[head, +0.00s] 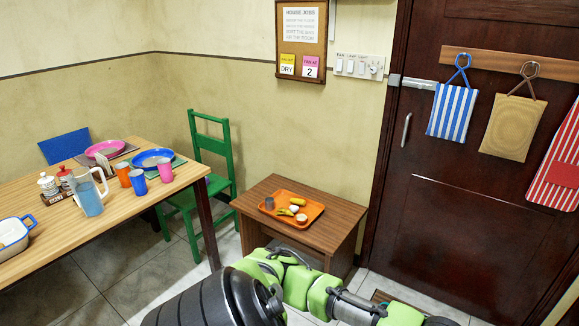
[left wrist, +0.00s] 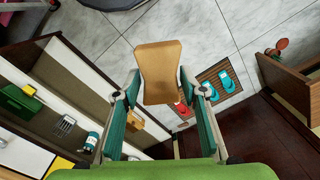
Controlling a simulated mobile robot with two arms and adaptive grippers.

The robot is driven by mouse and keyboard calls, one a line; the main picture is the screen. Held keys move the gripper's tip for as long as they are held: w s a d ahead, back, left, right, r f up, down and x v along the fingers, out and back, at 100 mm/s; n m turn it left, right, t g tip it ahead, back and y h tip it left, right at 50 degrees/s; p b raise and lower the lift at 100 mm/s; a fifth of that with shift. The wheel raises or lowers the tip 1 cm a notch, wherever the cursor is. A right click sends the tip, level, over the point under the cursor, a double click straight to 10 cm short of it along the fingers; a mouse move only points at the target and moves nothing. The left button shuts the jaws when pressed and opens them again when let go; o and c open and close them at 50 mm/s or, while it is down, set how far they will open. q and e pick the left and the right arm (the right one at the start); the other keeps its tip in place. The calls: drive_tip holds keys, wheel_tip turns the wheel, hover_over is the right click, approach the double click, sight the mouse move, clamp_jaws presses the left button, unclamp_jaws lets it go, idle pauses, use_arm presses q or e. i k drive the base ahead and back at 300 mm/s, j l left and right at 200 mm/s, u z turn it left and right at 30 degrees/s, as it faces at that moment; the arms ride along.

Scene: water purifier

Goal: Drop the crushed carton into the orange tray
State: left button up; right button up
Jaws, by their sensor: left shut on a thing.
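The crushed carton (left wrist: 158,62), a tan-brown piece pinched narrower in the middle, is in the left wrist view. My left gripper (left wrist: 158,84) is shut on it, one finger on each side, with the carton sticking out beyond the fingertips above the floor. The carton cannot be made out in the head view. My right gripper is not in view.
The brown side table (head: 340,212) stands between a green chair (head: 211,150) and a dark door (head: 470,220). A set dining table (head: 120,225) is at left. The wrist view shows open shelving (left wrist: 60,75) and a mat with teal slippers (left wrist: 224,82).

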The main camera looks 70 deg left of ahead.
sight(286, 205)
drive_tip(key=k+j, duration=0.15)
drive_tip(key=j, duration=0.2)
drive_tip(key=k+j, duration=0.15)
drive_tip(key=j, duration=0.25)
drive_tip(key=k+j, duration=0.1)
drive_tip(key=j, duration=0.25)
drive_tip(key=k+j, duration=0.15)
drive_tip(key=j, duration=0.2)
drive_tip(key=k+j, duration=0.15)
drive_tip(key=j, duration=0.2)
drive_tip(key=i+j, duration=0.1)
drive_tip(key=j, duration=0.35)
drive_tip(key=i+j, duration=0.1)
drive_tip(key=j, duration=0.3)
drive_tip(key=i+j, duration=0.1)
drive_tip(key=j, duration=0.35)
drive_tip(key=i+j, duration=0.1)
drive_tip(key=j, duration=0.35)
drive_tip(key=i+j, duration=0.1)
drive_tip(key=j, duration=0.3)
drive_tip(key=i+j+u, duration=0.1)
drive_tip(key=j, duration=0.35)
drive_tip(key=i+j, duration=0.45)
drive_tip(key=i, duration=0.25)
